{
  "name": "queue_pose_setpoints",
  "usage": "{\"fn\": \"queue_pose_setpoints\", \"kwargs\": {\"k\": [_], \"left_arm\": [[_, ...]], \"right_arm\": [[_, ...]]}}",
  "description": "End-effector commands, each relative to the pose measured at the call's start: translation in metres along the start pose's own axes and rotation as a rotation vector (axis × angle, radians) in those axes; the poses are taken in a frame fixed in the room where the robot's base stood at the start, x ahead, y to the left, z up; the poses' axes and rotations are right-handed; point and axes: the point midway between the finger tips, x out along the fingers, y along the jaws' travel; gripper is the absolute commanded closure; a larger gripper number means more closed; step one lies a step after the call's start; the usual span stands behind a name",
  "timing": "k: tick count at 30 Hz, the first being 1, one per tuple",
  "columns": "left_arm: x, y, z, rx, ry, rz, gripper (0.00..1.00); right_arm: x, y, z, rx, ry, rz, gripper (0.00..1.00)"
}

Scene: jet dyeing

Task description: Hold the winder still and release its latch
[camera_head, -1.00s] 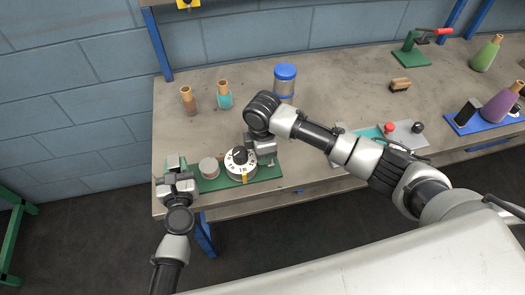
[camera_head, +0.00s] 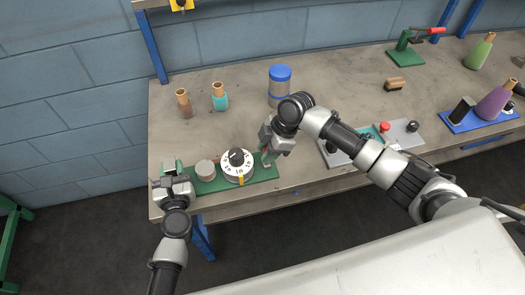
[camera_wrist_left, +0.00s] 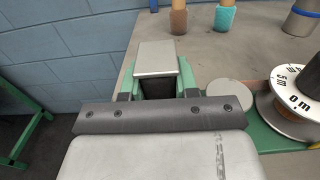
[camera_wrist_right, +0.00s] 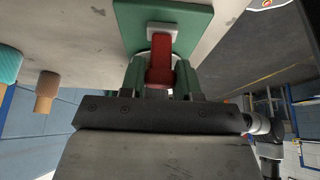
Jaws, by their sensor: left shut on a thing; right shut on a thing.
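The winder is a long green base (camera_head: 208,186) along the table's front edge. It carries a white numbered reel (camera_head: 238,166) with a black knob and a grey disc (camera_head: 205,170). My left gripper (camera_head: 172,172) is shut on the metal-topped block (camera_wrist_left: 157,60) at the base's left end. My right gripper (camera_head: 268,157) is at the base's right end. In the right wrist view the red latch lever (camera_wrist_right: 160,65), beside a pale block (camera_wrist_right: 162,31), lies between its fingers, which are shut on it. The right gripper partly hides that end in the head view.
A grey panel with a red button (camera_head: 384,127) lies to the right, behind my right arm. Bare table lies between bottles and winder.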

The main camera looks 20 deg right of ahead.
Motion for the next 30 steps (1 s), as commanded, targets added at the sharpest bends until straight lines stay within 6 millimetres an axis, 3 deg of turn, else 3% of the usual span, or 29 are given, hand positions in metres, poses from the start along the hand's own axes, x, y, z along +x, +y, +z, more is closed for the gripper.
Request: {"fn": "queue_pose_setpoints", "kwargs": {"k": [15,30], "left_arm": [[0.000,-0.001,0.000,0.000,0.001,-0.003,0.95],[0.000,-0.001,0.000,-0.001,0.001,-0.003,0.95]], "right_arm": [[-0.003,-0.001,0.019,0.002,0.367,-0.003,0.92],[-0.004,0.000,0.024,0.000,0.449,0.001,0.92]]}}
